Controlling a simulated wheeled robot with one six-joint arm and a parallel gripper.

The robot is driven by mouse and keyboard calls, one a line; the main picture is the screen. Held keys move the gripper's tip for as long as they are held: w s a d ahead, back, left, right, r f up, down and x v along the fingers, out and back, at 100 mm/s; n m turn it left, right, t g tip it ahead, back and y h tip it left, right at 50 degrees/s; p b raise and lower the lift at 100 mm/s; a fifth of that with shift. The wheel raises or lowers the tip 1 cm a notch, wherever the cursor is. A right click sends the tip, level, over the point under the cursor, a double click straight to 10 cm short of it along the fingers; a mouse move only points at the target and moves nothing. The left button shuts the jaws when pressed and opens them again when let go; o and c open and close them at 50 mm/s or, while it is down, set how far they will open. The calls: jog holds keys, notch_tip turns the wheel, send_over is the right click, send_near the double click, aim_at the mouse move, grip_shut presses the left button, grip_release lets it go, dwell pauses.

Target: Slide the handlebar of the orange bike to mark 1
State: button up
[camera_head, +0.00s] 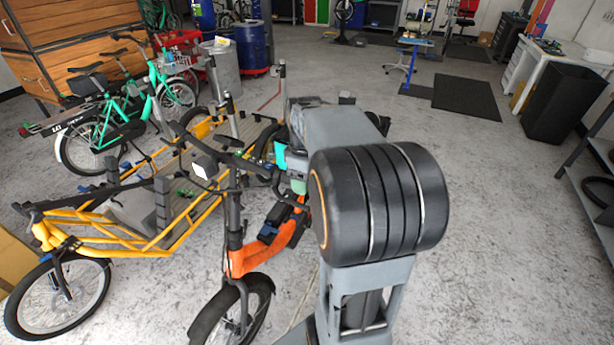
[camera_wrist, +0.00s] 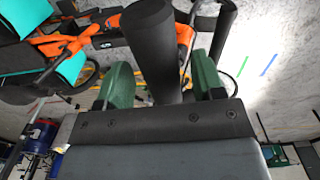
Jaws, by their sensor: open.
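The orange bike (camera_head: 250,260) stands in front of me, left of my arm in the head view. Its black handlebar (camera_head: 222,157) spans above the frame. My gripper (camera_head: 292,168) is beside the handlebar's right side, partly hidden by my own arm. In the wrist view my gripper (camera_wrist: 162,72) is open, with a green finger on either side of a thick black bar (camera_wrist: 150,40), seemingly a handlebar grip. I cannot tell whether the fingers touch it. A second black bar (camera_wrist: 222,40) lies right of the right finger. I cannot make out mark 1.
A yellow cargo bike (camera_head: 110,235) stands close on the left, with a green bike (camera_head: 125,120) behind it. Blue (camera_wrist: 268,64) and green (camera_wrist: 242,66) tape lines lie on the floor in the wrist view. The floor at right is clear up to a grey shelf (camera_head: 585,185).

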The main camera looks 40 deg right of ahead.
jog(key=shift+c, duration=0.2)
grip_shut()
jog(key=f+b, duration=0.1)
jog(key=f, duration=0.1)
jog(key=s+a+f+b, duration=0.1)
jog(key=f+b, duration=0.1)
jog(key=f, duration=0.1)
jog(key=a+f+b, duration=0.1)
jog(key=f+b, duration=0.1)
jog(key=shift+s+a+f, duration=0.1)
jog(key=shift+s+f, duration=0.05)
jog(key=shift+f, duration=0.2)
jog(key=shift+o, duration=0.2)
grip_release()
jog(key=shift+r, duration=0.1)
